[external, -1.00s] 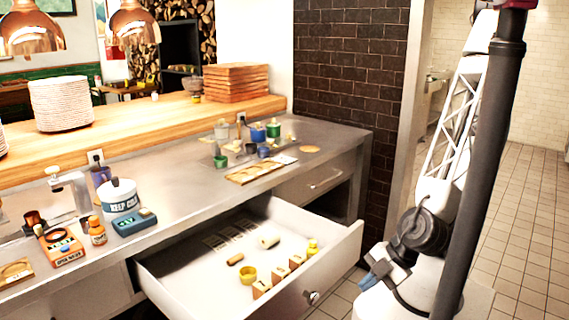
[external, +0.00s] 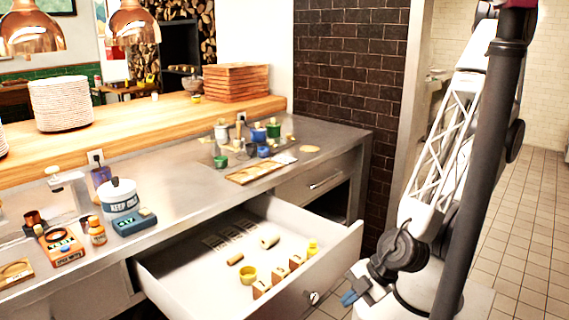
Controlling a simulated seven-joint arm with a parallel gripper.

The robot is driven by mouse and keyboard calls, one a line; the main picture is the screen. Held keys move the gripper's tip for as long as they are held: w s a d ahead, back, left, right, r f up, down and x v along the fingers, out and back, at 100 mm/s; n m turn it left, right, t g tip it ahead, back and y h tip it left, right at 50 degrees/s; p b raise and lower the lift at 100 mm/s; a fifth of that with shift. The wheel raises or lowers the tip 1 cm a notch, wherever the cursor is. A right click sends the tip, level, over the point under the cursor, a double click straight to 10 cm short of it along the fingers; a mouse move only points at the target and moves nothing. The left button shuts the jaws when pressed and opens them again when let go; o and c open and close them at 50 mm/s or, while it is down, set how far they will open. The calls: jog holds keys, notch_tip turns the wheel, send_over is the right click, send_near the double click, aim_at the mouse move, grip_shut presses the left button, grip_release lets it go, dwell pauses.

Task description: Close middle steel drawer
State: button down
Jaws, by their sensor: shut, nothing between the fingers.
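The middle steel drawer (external: 343,262) is pulled well out from under the steel counter. My gripper (external: 348,299) has blue fingertips and is shut and empty. It is low, just right of the knob, outside the drawer's front. I cannot tell whether it touches the front panel.
A shut drawer (external: 322,181) with a bar handle is at the counter's right end, above an open dark space. The counter (external: 190,195) holds jars, boxes and a wooden tray (external: 255,172). Tiled floor (external: 525,235) is clear at the right.

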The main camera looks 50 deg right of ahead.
jog(key=w+a+f, duration=0.1)
jog(key=w+f, duration=0.1)
jog(key=w, duration=0.3)
jog(key=shift+w+a+f, duration=0.25)
jog(key=shift+w+f, duration=0.1)
jog(key=shift+f, duration=0.05)
dwell(0.6)
jog(key=shift+w, duration=0.15)
dwell(0.5)
send_over(227, 256)
jog(key=shift+s, duration=0.35)
jog(key=shift+w, duration=0.5)
dwell(1.7)
jog(key=shift+w+r, duration=0.1)
jog(key=shift+s, duration=0.2)
dwell(0.3)
